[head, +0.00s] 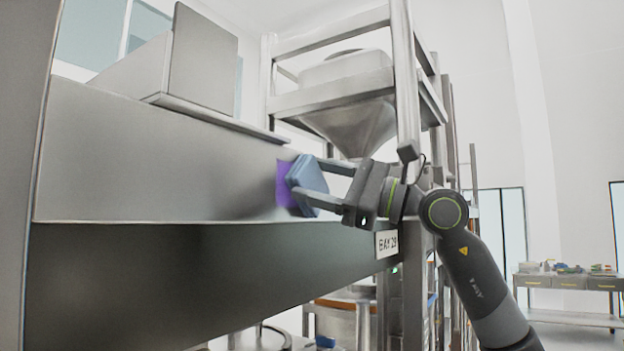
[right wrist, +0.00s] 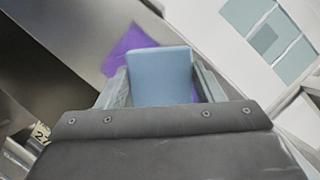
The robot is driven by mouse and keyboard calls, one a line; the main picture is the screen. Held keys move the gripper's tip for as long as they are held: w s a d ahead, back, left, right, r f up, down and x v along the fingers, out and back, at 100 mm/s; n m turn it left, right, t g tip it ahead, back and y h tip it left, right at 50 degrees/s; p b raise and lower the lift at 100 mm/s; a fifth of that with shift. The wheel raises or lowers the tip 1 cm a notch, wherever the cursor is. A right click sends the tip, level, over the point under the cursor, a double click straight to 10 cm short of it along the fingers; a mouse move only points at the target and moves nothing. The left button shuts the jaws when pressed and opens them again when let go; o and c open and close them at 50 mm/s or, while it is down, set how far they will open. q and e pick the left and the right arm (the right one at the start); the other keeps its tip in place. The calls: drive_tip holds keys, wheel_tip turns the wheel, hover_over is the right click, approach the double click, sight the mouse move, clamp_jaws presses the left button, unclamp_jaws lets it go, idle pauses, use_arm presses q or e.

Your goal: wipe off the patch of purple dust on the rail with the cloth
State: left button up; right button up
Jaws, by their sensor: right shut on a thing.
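The patch of purple dust (head: 284,184) is on the grey face of the rail (head: 170,165), near its right end. My right gripper (head: 309,184) is shut on a folded blue cloth (head: 308,178) and holds it at the patch, covering part of it. In the right wrist view the cloth (right wrist: 160,76) sits between the two fingers, and purple dust (right wrist: 128,50) shows at its upper left, with a little at its right. I cannot tell whether the cloth touches the rail. My left gripper is not in view.
A metal box (head: 190,65) stands on top of the rail. A steel frame with a hopper (head: 350,100) stands behind the gripper. A table with small items (head: 570,281) is far right.

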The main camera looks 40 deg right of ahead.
drive_tip(key=d, duration=0.1)
drive_tip(key=w+d, duration=0.1)
drive_tip(key=d, duration=0.1)
drive_tip(key=w+d, duration=0.1)
drive_tip(key=shift+d, duration=0.3)
drive_tip(key=shift+a, duration=0.15)
drive_tip(key=shift+s+a+p, duration=0.45)
drive_tip(key=shift+s+a, duration=0.35)
drive_tip(key=shift+a, duration=1)
drive_tip(key=shift+s+a+p, duration=0.45)
drive_tip(key=shift+s+a, duration=0.3)
drive_tip(key=shift+a, duration=1.1)
drive_tip(key=shift+s+a+p, duration=0.45)
drive_tip(key=shift+s+a, duration=0.35)
drive_tip(key=shift+a, duration=1)
drive_tip(key=shift+s+d+f+b, duration=0.1)
drive_tip(key=shift+s+b, duration=0.05)
drive_tip(key=shift+b, duration=0.15)
drive_tip(key=b, duration=0.4)
approach(268, 169)
drive_tip(key=shift+s+a+r, duration=0.5)
drive_tip(key=shift+a+r, duration=0.25)
drive_tip(key=shift+r, duration=0.1)
